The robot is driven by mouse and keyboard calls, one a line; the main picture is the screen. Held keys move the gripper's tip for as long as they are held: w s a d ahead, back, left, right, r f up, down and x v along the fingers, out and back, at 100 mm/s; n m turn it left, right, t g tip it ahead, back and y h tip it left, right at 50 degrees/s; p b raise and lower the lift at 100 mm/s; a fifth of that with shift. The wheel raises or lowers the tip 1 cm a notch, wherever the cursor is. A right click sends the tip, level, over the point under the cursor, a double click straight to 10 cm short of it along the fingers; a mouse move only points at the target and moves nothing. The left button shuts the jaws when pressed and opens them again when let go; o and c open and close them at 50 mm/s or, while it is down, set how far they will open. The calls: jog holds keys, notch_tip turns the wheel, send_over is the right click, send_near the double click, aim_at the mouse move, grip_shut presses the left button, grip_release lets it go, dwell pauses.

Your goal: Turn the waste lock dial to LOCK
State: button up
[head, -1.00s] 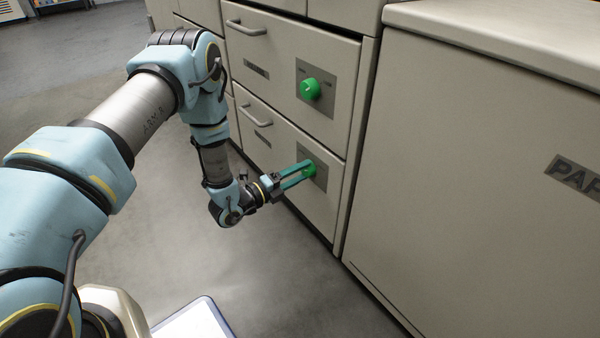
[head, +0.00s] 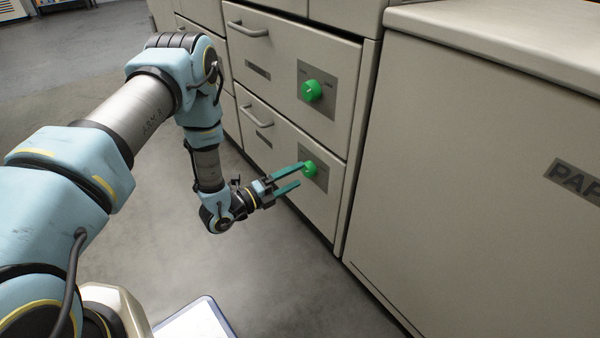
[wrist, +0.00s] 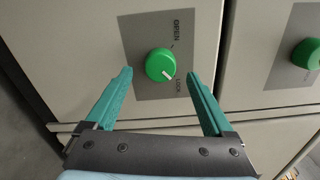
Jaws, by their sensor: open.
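The green dial (head: 309,168) is on a grey plate on the lower drawer front. In the wrist view, the dial (wrist: 160,65) is round, with a white mark on its edge pointing towards the word LOCK; OPEN is printed at the other end of the plate (wrist: 150,22). My gripper (head: 301,174) is open in front of this dial. In the wrist view, the teal fingers of my gripper (wrist: 160,73) stand apart on either side of the dial, with gaps and no visible contact. The lower drawer's name label (head: 263,141) is too small to read.
A second green dial (head: 312,91) is on the upper drawer; it also shows at the right of the wrist view (wrist: 308,54). Bar handles (head: 257,117) stick out from the drawers. A large cabinet (head: 470,170) stands at the right. The floor (head: 270,270) before the drawers is clear.

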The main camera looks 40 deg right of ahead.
jog(key=a+p, duration=0.1)
jog(key=a, duration=0.7)
jog(key=shift+w, duration=0.25)
jog(key=w+a+r+n+t+y, duration=0.3)
jog(key=w+n, duration=0.2)
jog(key=w, duration=0.4)
jog(key=w+a+r+n+t+y, duration=0.3)
jog(key=w+r+n+y, duration=0.15)
jog(key=w, duration=0.35)
jog(key=w+a+r+n+t+y, duration=0.1)
jog(key=w+a+r+n+y, duration=0.2)
jog(key=a+n, duration=0.4)
jog(key=w+a+r+n+t+y, duration=0.1)
jog(key=a+r+n+y, duration=0.3)
jog(key=a, duration=0.5)
jog(key=s+a+r+n+g+y, duration=0.25)
jog(key=s+a+r+n, duration=0.25)
jog(key=s+a+n, duration=0.35)
jog(key=s+a+r+n+g+y, duration=0.1)
jog(key=s+a+r+n+g, duration=0.2)
jog(key=s+a+r+n, duration=0.5)
notch_tip(320, 180, up, 30)
jog(key=s+p, duration=0.1)
jog(key=p, duration=3.2)
jog(key=shift+d+r+n+p, duration=0.2)
jog(key=shift+d+n+p, duration=0.1)
jog(key=shift+d+p, duration=0.1)
